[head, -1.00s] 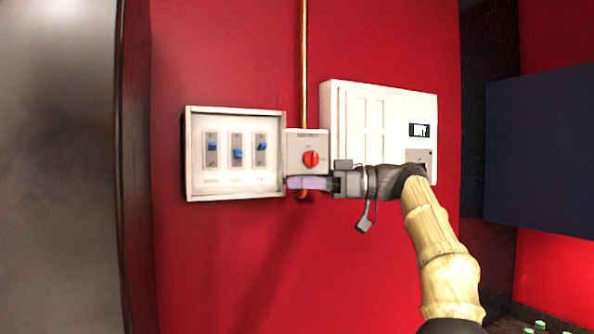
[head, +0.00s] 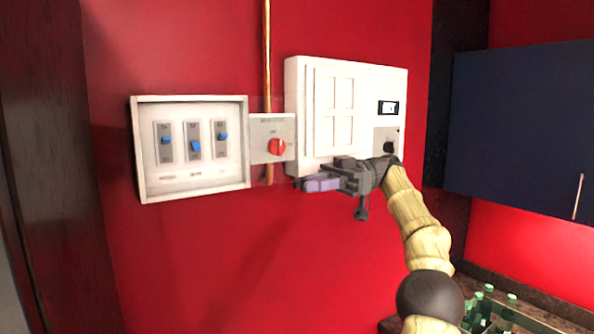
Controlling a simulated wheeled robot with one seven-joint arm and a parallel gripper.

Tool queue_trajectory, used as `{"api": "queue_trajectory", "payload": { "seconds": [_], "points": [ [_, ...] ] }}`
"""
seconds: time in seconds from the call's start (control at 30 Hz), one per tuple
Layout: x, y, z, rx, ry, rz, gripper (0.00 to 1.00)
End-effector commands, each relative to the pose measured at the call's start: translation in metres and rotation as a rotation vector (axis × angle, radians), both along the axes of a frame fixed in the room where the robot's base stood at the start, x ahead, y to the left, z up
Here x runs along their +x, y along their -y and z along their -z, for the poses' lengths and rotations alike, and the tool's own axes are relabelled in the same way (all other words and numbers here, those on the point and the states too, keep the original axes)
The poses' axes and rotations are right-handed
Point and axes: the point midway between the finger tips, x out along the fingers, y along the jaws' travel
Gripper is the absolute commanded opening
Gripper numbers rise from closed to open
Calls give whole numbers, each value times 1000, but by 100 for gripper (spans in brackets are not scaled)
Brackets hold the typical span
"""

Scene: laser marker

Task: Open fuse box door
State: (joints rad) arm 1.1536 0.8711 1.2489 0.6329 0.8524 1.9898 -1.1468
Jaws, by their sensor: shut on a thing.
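The fuse box (head: 190,190) is a white-framed box on the red wall at left, with several blue switches inside. Its door seems to be a faint clear panel (head: 258,104) at the box's right edge, angled out over the grey switch unit; its outline is hard to see. My gripper (head: 303,184) is below and right of the red knob, its purple-grey fingers pointing left. It is shut, apparently on the clear door's lower free edge; the contact itself is too small to see clearly.
A grey unit with a red knob (head: 276,147) sits right of the fuse box, with a copper pipe (head: 267,50) above. A white panel with a display (head: 388,107) is close behind my gripper. A dark blue cabinet (head: 520,120) is at right, and green bottles (head: 478,305) stand below.

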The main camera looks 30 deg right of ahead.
Motion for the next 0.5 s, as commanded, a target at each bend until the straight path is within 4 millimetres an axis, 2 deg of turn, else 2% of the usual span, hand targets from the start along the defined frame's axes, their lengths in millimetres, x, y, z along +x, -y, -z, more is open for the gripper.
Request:
{"api": "queue_trajectory", "payload": {
  "seconds": [0.2,0.5],
  "points": [
    [-3,9,0,1,-2,1,0],
    [-5,11,1,1,-2,7,0]
  ]
}}
